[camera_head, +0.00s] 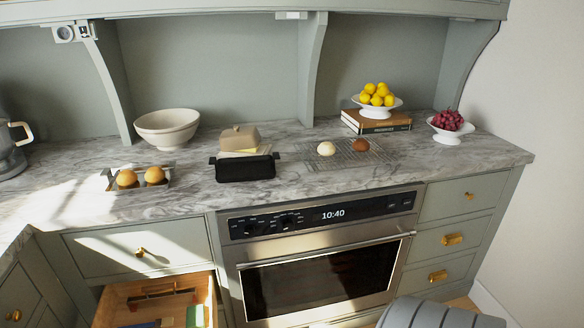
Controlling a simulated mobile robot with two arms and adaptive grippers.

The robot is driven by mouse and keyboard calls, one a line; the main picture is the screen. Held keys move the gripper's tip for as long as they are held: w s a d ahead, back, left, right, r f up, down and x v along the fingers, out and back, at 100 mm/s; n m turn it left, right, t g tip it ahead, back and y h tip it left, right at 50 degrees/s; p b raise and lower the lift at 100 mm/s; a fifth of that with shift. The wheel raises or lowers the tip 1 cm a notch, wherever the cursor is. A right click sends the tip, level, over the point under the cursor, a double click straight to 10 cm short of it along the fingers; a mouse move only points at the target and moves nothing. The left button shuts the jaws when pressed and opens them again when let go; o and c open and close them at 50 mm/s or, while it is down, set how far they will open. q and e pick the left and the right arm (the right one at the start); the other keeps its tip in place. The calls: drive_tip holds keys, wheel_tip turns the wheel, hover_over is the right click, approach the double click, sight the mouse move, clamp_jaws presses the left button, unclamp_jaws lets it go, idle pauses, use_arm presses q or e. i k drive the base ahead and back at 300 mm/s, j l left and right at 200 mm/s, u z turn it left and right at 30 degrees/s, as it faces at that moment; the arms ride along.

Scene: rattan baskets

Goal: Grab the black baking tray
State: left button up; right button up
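The black baking tray (245,169) is a deep, loaf-shaped pan with a small handle at each end. It sits upright on the grey marble counter (330,182), near the front edge and left of the oven's middle. A covered butter dish (239,138) stands close behind it. Neither of my grippers shows in the head view, and nothing touches the tray from the front.
A white bowl (167,127) stands behind left. Below, a drawer (160,297) is open beside the oven (320,275).

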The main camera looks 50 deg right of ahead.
sight(235, 170)
drive_tip(key=l+z, duration=0.1)
drive_tip(key=z, duration=0.35)
drive_tip(key=l+z, duration=0.1)
drive_tip(key=z, duration=0.35)
drive_tip(key=l+z, duration=0.1)
drive_tip(key=z, duration=0.35)
drive_tip(key=i+l+u, duration=0.1)
drive_tip(key=i+l, duration=0.05)
drive_tip(key=l, duration=0.1)
